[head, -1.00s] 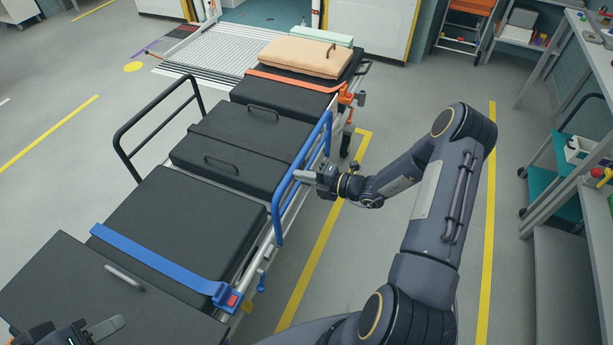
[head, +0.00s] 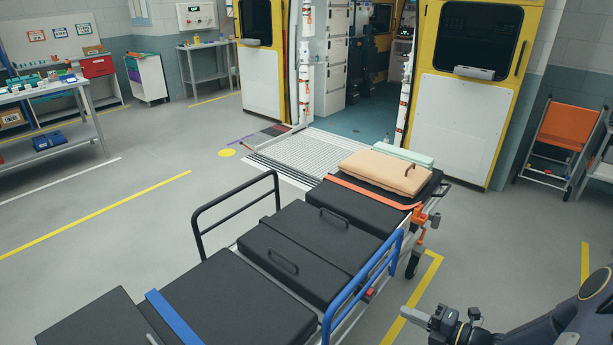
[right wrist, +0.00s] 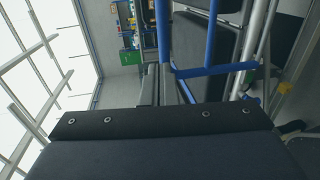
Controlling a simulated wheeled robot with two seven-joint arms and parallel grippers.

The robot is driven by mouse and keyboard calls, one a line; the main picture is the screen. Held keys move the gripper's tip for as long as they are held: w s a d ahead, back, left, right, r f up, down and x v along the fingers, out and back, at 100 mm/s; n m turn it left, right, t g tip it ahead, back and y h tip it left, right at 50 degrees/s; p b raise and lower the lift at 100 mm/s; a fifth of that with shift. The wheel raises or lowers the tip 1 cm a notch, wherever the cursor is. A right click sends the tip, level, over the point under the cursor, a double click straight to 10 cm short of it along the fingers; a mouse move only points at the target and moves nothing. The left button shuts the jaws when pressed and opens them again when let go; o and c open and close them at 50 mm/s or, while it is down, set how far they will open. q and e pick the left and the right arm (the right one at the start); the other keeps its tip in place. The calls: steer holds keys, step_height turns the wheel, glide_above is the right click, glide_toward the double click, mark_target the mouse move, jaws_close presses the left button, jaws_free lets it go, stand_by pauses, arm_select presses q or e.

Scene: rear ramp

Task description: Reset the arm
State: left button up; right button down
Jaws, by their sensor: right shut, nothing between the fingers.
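My right gripper (head: 418,318) shows at the lower right of the head view, shut and empty. It is to the right of the stretcher's blue side rail (head: 362,284) and apart from it, above the floor. The right arm (head: 545,325) reaches in from the lower right corner. In the right wrist view a blue rail (right wrist: 213,70) crosses beyond the dark gripper body (right wrist: 160,125). The fingertips cannot be made out clearly there. My left gripper is outside the head view.
The black stretcher (head: 225,295) fills the lower middle, with an orange strap (head: 372,192) and a peach pillow (head: 384,172) at its far end. A ramp (head: 325,147) leads into the yellow ambulance (head: 470,85). A folded orange chair (head: 570,130) stands at right. The floor right of the stretcher is open.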

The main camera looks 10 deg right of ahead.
steer(key=s+a+r+n+g, duration=0.4)
steer(key=a+r+n, duration=0.25)
steer(key=n, duration=0.35)
steer(key=s+a+r+n+g, duration=0.3)
steer(key=a+r+n+g, duration=0.15)
steer(key=r+n, duration=0.4)
steer(key=s+a+r+n+t+h, duration=0.1)
steer(key=s+n+h, duration=0.2)
steer(key=s+n, duration=0.4)
steer(key=s+r+n+t+h, duration=0.1)
steer(key=s+n, duration=0.6)
steer(key=n, duration=1.1)
steer(key=r+h, duration=0.1)
steer(key=h, duration=0.1)
steer(key=shift+s+a+h, duration=0.2)
steer(key=shift+a+h, duration=0.1)
steer(key=shift+a, duration=0.1)
